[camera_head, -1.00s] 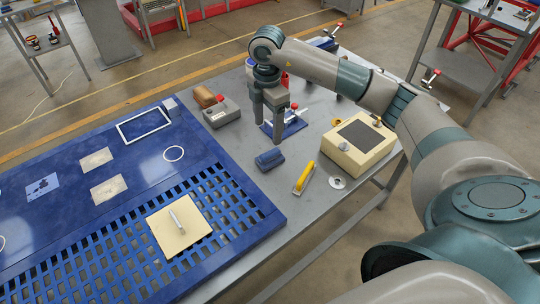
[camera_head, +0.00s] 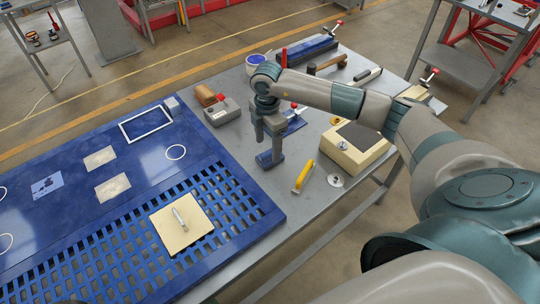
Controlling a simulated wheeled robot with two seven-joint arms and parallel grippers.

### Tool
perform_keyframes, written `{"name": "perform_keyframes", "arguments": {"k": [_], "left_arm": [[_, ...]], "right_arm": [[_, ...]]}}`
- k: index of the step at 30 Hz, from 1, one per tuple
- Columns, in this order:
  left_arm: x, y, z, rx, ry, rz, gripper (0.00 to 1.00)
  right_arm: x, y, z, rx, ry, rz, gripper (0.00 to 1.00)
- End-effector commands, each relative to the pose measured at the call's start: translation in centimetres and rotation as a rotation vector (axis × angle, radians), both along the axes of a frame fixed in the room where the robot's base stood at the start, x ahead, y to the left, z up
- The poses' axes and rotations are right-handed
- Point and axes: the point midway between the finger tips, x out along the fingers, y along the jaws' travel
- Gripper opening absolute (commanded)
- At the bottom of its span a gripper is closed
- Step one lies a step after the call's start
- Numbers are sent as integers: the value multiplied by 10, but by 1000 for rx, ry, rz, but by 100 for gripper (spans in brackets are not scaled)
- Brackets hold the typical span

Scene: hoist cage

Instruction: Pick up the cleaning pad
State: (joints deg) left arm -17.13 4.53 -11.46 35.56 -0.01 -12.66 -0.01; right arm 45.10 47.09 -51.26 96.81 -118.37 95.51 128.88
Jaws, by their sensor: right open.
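The cleaning pad, seemingly the small dark blue block (camera_head: 264,161), lies on the grey bench just right of the blue perforated panel. My right gripper (camera_head: 269,149) is open and points down at the pad, its fingers overlapping the pad's upper part in the picture. I cannot tell whether the fingers touch it or are still above it. Part of the pad is hidden behind the fingers. My left gripper is out of view.
The blue panel (camera_head: 60,240) carries a cream plate with a handle (camera_head: 165,228). Near the pad are a yellow-handled tool (camera_head: 303,176), a metal disc (camera_head: 336,181) and a cream box with dark top (camera_head: 340,157). A grey block with a red knob (camera_head: 222,113) stands behind.

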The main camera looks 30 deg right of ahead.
Motion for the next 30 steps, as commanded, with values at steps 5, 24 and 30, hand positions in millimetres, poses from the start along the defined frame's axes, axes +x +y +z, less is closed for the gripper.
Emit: {"name": "perform_keyframes", "arguments": {"k": [5, 24, 30], "left_arm": [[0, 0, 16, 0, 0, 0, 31], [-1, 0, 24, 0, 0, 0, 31], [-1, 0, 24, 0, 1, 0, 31]], "right_arm": [[1, 0, -15, 1, 4, -2, 65], [3, 0, -48, 0, 0, 0, 65], [3, 0, -48, 0, 1, 0, 50]]}}
